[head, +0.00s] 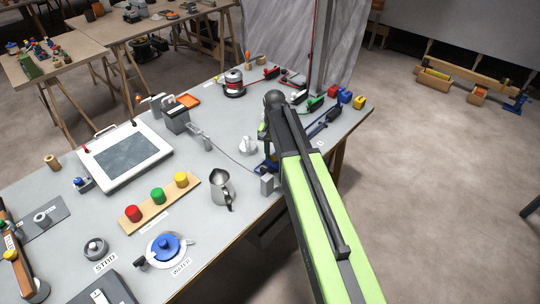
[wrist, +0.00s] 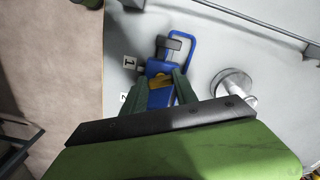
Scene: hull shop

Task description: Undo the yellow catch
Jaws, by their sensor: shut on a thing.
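A blue latch body (wrist: 182,40) with a wire-like blue loop and a dark grey end is fixed on the grey bench. The yellow catch (wrist: 159,98) shows as a small yellow-orange patch on it, between my fingers. My gripper (wrist: 162,78) is shut on this yellow part, its two green fingers on either side. The fingers hide much of the catch. In the head view my arm covers most of the spot, and only a bit of blue latch (head: 267,164) shows beside it.
A metal pitcher (head: 222,187) and a small white knob-like piece (head: 247,145) stand left of my arm. A row of red, green and yellow buttons (head: 157,196) lies farther left. Coloured blocks (head: 346,97) sit near the bench's right corner.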

